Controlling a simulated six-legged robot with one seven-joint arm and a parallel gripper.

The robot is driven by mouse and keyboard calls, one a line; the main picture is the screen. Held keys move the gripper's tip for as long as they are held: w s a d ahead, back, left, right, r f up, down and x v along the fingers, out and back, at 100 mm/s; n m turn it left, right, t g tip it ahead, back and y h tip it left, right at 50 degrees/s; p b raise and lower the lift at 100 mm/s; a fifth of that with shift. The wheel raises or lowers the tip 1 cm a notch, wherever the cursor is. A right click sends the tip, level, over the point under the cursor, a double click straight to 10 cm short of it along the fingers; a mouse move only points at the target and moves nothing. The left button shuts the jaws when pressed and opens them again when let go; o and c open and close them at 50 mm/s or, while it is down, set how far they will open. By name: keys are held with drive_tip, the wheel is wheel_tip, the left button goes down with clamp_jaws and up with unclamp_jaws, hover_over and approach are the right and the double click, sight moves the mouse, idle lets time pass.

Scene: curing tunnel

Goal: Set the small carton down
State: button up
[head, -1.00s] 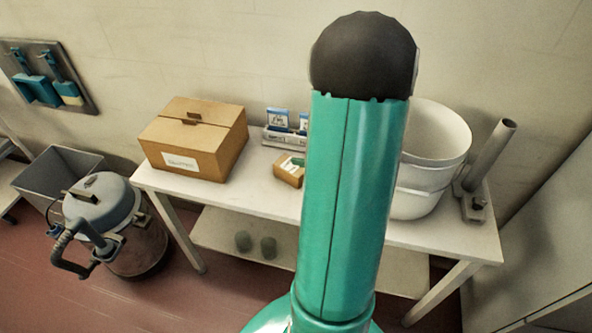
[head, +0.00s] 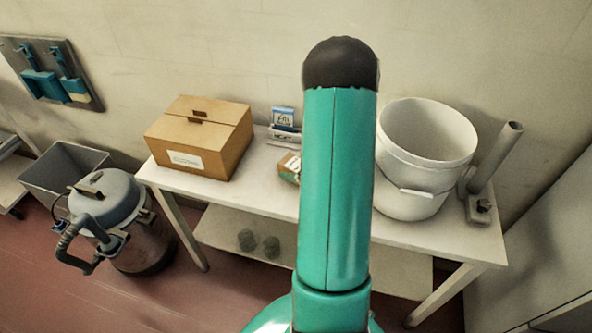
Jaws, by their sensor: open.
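My gripper does not show in the head view; only my arm's green link and black joint cover stand in front of the table. I cannot see whether the gripper touches the carton.
A large closed cardboard box (head: 200,138) stands at the table's left. Blue-and-white packets (head: 283,119) stand behind the carton. A white bucket (head: 425,160) and a grey post on a base (head: 491,170) fill the right. A vacuum cleaner (head: 110,215) stands on the floor at left.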

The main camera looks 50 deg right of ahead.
drive_tip(key=shift+w+f, duration=0.2)
drive_tip(key=shift+w, duration=0.25)
drive_tip(key=shift+c, duration=0.4)
drive_tip(key=c, duration=1.1)
drive_tip(key=shift+r, duration=0.15)
drive_tip(key=shift+c, duration=0.2)
